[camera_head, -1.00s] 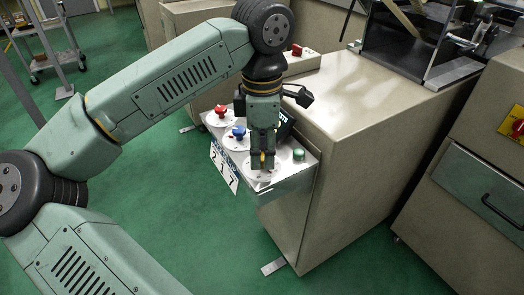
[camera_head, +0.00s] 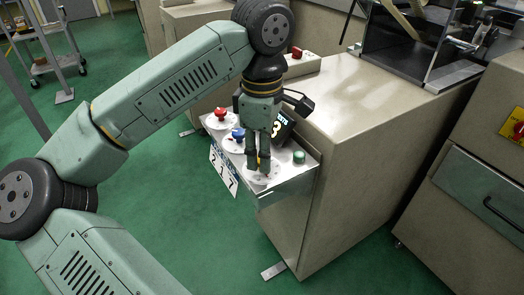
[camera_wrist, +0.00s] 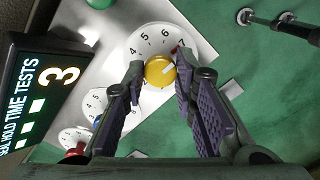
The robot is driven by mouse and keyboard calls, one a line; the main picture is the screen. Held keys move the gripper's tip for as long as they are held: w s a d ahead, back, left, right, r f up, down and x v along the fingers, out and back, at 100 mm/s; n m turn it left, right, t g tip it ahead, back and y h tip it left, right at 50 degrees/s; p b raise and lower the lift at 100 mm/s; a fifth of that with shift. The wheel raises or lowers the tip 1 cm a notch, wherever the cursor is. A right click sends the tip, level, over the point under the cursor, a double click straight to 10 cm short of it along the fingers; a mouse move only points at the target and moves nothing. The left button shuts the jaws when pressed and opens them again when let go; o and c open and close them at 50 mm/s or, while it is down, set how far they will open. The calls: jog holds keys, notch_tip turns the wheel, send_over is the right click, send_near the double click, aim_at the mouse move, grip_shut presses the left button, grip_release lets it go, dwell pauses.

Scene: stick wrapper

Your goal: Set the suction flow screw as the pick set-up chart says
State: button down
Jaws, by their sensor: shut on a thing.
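The yellow knob (camera_wrist: 160,71) sits on a white numbered dial (camera_wrist: 146,42); I read 4, 5, 6 and 7 along its visible edge. A pale line on the knob points toward the upper right, around the 7. A small red mark lies by the 7. My gripper (camera_wrist: 157,79) is shut on the yellow knob, one finger on each side. In the head view my gripper (camera_head: 258,166) reaches down to the front dial. A white card (camera_head: 223,172) with large digits hangs at the panel's front; a 7 is lowest, the rest is hard to read.
A red knob (camera_head: 221,113) and a blue knob (camera_head: 238,134) stand on dials in the same row. A green button (camera_head: 299,157) sits right of my gripper. A display (camera_wrist: 45,88) reads "TIME TESTS 3" with lit squares. The machine cabinet (camera_head: 340,120) rises behind.

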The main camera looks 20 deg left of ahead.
jog(key=c, duration=1.3)
grip_release()
jog(key=shift+r, duration=0.1)
notch_tip(320, 180, up, 12)
